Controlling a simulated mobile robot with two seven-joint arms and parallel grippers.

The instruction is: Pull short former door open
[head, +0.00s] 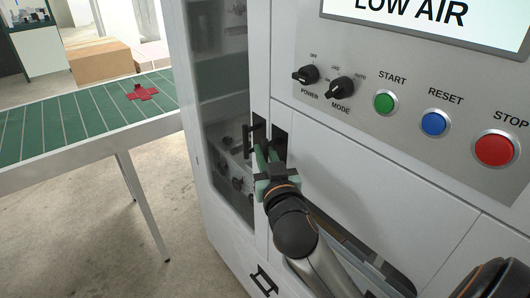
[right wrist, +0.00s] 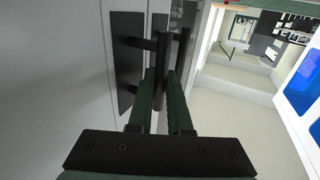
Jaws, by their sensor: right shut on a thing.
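The short former door (head: 377,199) is the white panel below the control panel. It looks flush with the machine front. Its black handle plate (head: 280,141) is at its upper left and shows large in the right wrist view (right wrist: 127,60). My right gripper (head: 262,160) is at this handle, shut on its upright bar. In the right wrist view the two green fingers (right wrist: 163,95) stand either side of the black bar (right wrist: 160,55). The gripper hides part of the handle in the head view. My left gripper is not in view.
A tall glazed door (head: 225,110) with its own black handle (head: 248,140) stands just left. Above is the control panel with knobs and a red stop button (head: 495,149). A green-topped conveyor (head: 85,118) is at the left.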

